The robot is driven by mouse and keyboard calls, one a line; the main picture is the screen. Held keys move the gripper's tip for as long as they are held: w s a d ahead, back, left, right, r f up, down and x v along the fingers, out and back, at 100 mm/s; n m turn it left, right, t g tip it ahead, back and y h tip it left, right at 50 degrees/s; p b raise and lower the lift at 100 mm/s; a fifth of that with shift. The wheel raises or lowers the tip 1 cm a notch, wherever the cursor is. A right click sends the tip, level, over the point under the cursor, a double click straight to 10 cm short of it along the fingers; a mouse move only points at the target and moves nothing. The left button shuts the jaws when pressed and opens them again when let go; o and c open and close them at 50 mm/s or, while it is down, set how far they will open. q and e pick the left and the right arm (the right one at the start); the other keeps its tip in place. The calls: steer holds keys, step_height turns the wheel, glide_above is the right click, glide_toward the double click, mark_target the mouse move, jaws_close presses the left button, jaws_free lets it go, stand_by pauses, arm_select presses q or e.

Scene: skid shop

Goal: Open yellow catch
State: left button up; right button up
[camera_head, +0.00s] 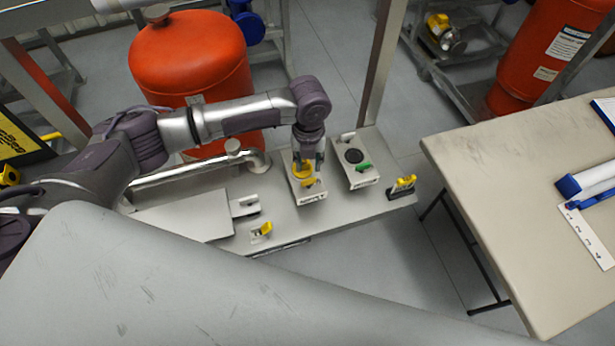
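My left gripper (308,158) points down over a small pale box on the grey bench. Right at its fingertips is a round yellow part (302,171) on top of that box, with a smaller yellow piece (310,183) just in front. The fingers partly cover the round part, and I cannot tell whether they touch it or how far apart they are. Two other yellow pieces show: a yellow catch (262,229) at the bench's front edge and a yellow handle (404,183) on a dark base at its right end. I cannot tell which one the task names. My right gripper is out of view.
Beside the pale box stands another box with a black disc and a green lever (364,168). A metal pipe and an orange tank (190,55) are behind. A grey post (383,60) rises at the bench's back. A beige table (500,165) stands right, across a floor gap.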

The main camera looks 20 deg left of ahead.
arm_select(q)
steer(key=shift+n, duration=0.3)
steer(key=n, duration=0.1)
steer(key=r+n, duration=0.1)
steer(key=n, duration=0.1)
steer(key=shift+w, duration=0.1)
